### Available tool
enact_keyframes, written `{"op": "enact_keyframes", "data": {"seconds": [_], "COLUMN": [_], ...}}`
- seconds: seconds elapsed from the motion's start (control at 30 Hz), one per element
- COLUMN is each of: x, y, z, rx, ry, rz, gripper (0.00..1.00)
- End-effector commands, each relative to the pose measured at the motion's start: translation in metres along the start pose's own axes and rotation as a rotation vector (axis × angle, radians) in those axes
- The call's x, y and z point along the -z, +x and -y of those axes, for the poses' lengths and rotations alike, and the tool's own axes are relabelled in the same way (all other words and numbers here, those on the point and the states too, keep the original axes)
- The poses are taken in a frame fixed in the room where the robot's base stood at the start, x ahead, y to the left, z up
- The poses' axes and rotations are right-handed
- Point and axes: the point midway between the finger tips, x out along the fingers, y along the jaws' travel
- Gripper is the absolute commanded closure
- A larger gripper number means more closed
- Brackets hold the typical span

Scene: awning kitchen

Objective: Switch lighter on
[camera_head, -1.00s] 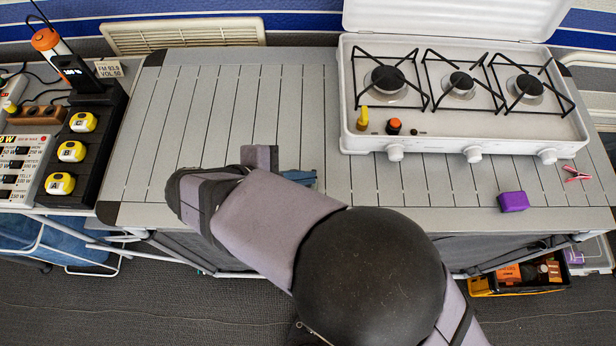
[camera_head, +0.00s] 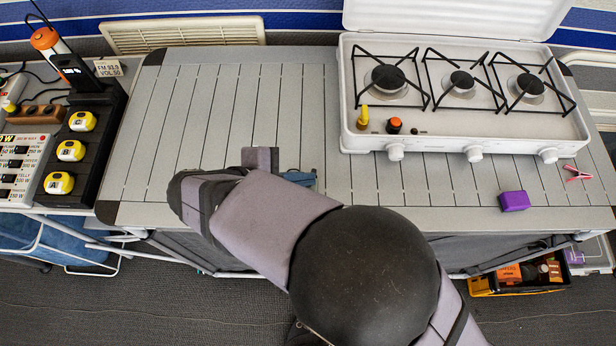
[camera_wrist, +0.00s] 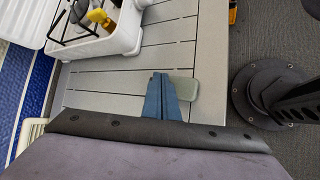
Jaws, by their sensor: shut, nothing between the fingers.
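No thing is plainly marked as the lighter. The white gas stove (camera_head: 362,145) has a round orange-topped knob (camera_head: 394,125) on its front left corner, with a yellow upright piece (camera_head: 363,117) beside it. My gripper (camera_wrist: 160,76) shows two blue fingers, shut together and empty, over the slatted counter in the wrist view. In the head view only a bit of the blue gripper (camera_head: 302,178) shows behind my arm, left of and nearer than the stove. A grey-green rounded piece (camera_wrist: 188,88) lies beside the fingers in the wrist view; what it is cannot be told.
A purple block (camera_head: 514,201) and a pink clip (camera_head: 578,172) lie on the counter (camera_head: 200,120) right of my arm. At left are an orange-capped device (camera_head: 52,45) and several yellow-marked modules (camera_head: 71,151). The counter's left part is clear. The stove lid stands open.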

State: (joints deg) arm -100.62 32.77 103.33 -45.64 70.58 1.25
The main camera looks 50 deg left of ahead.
Motion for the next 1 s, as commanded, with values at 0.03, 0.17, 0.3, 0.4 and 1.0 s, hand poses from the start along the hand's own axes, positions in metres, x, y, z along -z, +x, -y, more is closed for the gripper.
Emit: {"op": "enact_keyframes", "data": {"seconds": [0.03,0.17,0.3,0.4,1.0], "x": [0.0,0.0,0.0001,0.0004,-0.0048], "y": [0.0001,0.0001,0.0002,0.0006,-0.0067], "z": [0.0,0.0,0.0001,0.0004,-0.0049], "rx": [0.0,0.0,0.0,0.0,0.0], "ry": [0.0,0.0,0.0,0.0,0.0], "rz": [0.0,0.0,0.0,0.0,0.0], "gripper": [1.0,1.0,1.0,1.0,1.0]}}
